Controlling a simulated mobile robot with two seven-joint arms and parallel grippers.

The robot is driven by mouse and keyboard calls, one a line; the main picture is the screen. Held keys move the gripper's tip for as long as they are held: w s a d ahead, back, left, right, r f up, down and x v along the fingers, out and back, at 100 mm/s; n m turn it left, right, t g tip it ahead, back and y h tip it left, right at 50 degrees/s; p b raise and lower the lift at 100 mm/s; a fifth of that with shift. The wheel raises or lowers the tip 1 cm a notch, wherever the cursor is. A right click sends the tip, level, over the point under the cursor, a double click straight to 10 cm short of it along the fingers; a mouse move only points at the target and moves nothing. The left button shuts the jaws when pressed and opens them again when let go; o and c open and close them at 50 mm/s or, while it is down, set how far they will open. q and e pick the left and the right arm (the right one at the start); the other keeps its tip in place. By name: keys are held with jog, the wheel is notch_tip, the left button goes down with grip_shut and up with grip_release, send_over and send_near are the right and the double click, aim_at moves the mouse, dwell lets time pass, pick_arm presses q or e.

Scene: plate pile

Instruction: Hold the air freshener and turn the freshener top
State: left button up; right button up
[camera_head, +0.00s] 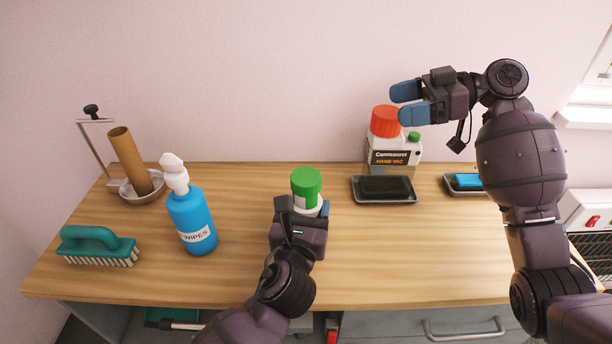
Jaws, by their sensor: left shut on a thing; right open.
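The air freshener, a small white container (307,202) with a green top (306,181), stands at the middle of the wooden counter. My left gripper (304,209) is shut on its white body from the near side and hides its lower part. The green top is above the fingers and uncovered. My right gripper (398,103) is open and empty, up and to the right of the freshener, with its blue fingers pointing left. In the picture its fingers overlap the red cap of a white bottle; I cannot tell whether they touch.
The white bottle with the red cap (385,121) stands behind a dark tray (384,199). A blue wipes bottle (191,222), green brush (98,245) and cardboard roll in a holder (128,160) are on the left. A blue item (467,181) lies far right. The counter's front right (410,260) is clear.

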jog(key=s+a+n+g, duration=0.3)
jog(key=s+a+g, duration=0.2)
jog(key=s+a, duration=0.1)
jog(key=t+h, duration=0.1)
jog(key=h, duration=0.1)
send_near(311, 176)
jog(key=shift+n, duration=0.4)
jog(key=x, duration=1.1)
jog(key=c, duration=0.9)
